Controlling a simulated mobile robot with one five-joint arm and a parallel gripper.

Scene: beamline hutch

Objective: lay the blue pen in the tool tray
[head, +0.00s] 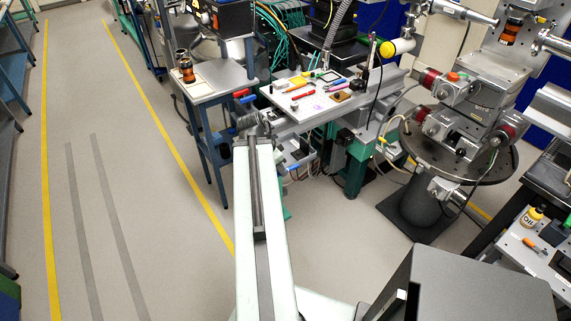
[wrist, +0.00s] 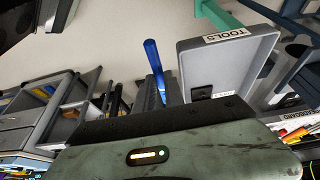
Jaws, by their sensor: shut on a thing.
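The blue pen (wrist: 154,62) stands out from my gripper (wrist: 158,88) in the wrist view, its blue end pointing up the picture. My gripper is shut on it, beside a dark ribbed finger. The grey tool tray (wrist: 259,48), marked TOOLS, is just right of the pen in the wrist view. The pen looks apart from the tray; height between them cannot be told. In the head view my gripper (head: 256,122) is at the end of the outstretched arm, near the front left corner of the work table. I cannot make out the tray there.
The work table (head: 289,119) holds several pens and small items. A small side table (head: 222,77) with an orange-and-black object (head: 185,68) stands to its left. A round steel platform (head: 475,170) is at the right. The floor at left is clear.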

